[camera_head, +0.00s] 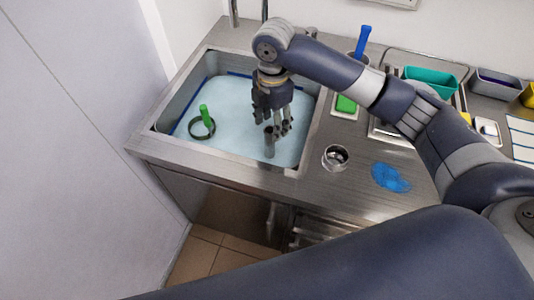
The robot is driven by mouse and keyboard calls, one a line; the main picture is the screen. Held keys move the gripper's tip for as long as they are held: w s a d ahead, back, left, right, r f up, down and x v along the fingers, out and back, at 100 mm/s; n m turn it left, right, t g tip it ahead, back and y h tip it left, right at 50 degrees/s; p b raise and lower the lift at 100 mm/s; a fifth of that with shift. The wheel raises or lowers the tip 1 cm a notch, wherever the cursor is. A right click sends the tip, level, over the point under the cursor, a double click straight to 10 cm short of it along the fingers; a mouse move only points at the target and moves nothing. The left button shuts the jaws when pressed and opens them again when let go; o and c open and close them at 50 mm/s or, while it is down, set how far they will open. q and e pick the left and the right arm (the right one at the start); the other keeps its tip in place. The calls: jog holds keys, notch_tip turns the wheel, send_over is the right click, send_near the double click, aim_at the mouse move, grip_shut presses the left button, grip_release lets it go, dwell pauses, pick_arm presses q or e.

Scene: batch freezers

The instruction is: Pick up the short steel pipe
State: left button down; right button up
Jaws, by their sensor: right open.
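A short steel pipe (269,143) stands about upright in the water-filled sink (231,158), near its right front part. My right gripper (277,126) points down into the sink from above, its fingers open at the upper end of the pipe. Whether the fingers touch the pipe or only lie behind it I cannot tell. My left gripper is not in view.
A dark ring with a green upright piece (205,116) is in the sink's left part. On the steel counter (318,190) are a round metal cup or ring (335,157), a blue cloth (390,177), a blue-handled tool (362,40) and a teal bin (431,80).

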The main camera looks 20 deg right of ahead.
aim_at(270, 146)
jog(key=shift+w+f, duration=0.45)
jog(key=shift+f, duration=0.25)
jog(key=shift+w+f+b, duration=0.25)
jog(key=shift+w+b, duration=0.05)
jog(key=f, duration=0.4)
jog(key=shift+s+f+p, duration=0.15)
jog(key=shift+s+p, duration=0.1)
jog(key=shift+p, duration=0.1)
notch_tip(270, 146, down, 6)
jog(key=shift+r+p, duration=0.2)
jog(key=shift+p, duration=0.55)
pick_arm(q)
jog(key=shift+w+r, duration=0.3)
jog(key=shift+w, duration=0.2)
pick_arm(e)
jog(key=shift+f, duration=0.25)
jog(key=c, duration=1.1)
